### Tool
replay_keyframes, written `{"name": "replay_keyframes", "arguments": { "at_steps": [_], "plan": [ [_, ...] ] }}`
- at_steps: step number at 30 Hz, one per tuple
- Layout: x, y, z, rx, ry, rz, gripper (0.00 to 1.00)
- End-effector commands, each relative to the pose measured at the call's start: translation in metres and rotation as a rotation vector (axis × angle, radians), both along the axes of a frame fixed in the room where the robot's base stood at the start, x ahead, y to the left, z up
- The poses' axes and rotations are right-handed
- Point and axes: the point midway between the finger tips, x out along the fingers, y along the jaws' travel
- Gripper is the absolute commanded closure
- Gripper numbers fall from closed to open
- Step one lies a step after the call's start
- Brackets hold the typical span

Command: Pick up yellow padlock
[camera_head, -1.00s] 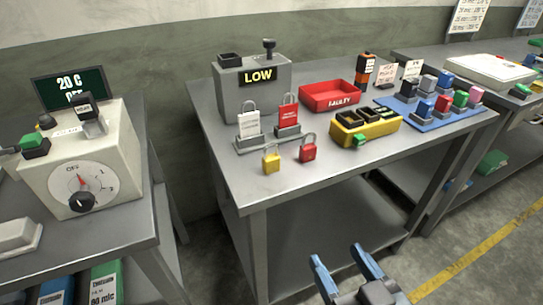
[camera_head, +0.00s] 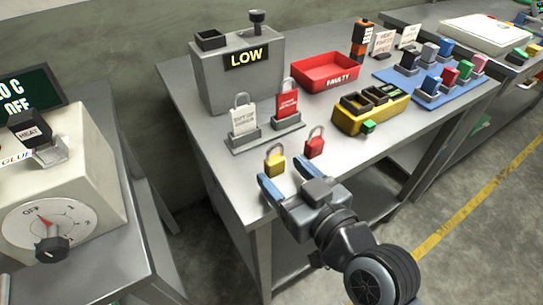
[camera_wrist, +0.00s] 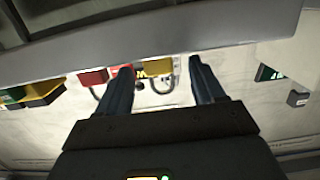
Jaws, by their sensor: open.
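The yellow padlock (camera_head: 275,164) stands on the grey bench (camera_head: 215,160) near its front edge, its shackle upward. It also shows in the wrist view, as a small yellow body (camera_wrist: 160,67) between the fingers. A red padlock (camera_head: 314,147) stands just to its right. My gripper (camera_head: 287,173) is open and empty, its blue fingers pointing toward the yellow padlock from the front. In the head view the fingertips appear just short of the padlock; I cannot tell the exact gap or height.
A rack with white and red tagged padlocks (camera_head: 265,135) stands behind. A yellow container (camera_head: 372,112) and a red FAULTY tray (camera_head: 325,72) lie to the right. The grey LOW box (camera_head: 240,75) is at the back. A beige dial box (camera_head: 80,190) stands left on another bench.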

Motion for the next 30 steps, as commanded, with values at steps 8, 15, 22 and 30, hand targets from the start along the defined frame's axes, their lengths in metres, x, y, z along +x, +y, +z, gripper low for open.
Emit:
{"name": "replay_keyframes", "arguments": {
  "at_steps": [8, 15, 22, 30],
  "plan": [
    [0.028, 0.017, 0.001, -0.001, 0.0, 0.001, 0.32],
    [0.05, 0.031, -0.005, -0.001, 0.0, 0.0, 0.32],
    [0.051, 0.032, -0.006, 0.0, 0.0, 0.0, 0.32],
    [0.051, 0.032, -0.006, 0.0, 0.0, 0.0, 0.55]
  ]
}}
